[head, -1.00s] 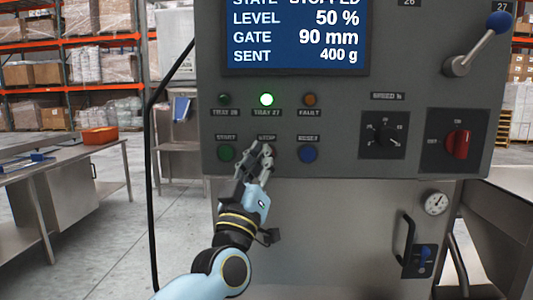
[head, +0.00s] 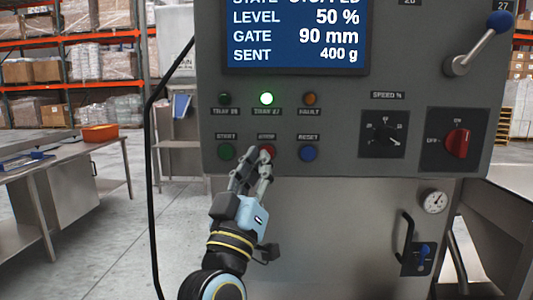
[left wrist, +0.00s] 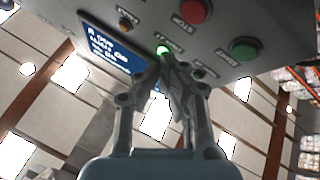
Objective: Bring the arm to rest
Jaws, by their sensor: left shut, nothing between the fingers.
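My left gripper (head: 251,174) is in front of the grey control panel (head: 350,115), just below the row of push buttons. Its fingers are shut with nothing between them. The fingertips overlap the lower part of the red stop button (head: 267,151) in the head view; whether they touch it I cannot tell. In the left wrist view the shut fingers (left wrist: 172,68) point up at the panel, and the red button (left wrist: 194,11) shows clear of them. My right gripper is in neither view.
A green start button (head: 226,152) and a blue reset button (head: 308,153) flank the red one. A lit green lamp (head: 267,99), a speed dial (head: 384,135), a red switch (head: 458,142) and a blue-knobbed lever (head: 480,43) are close by. A steel table (head: 62,158) stands left.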

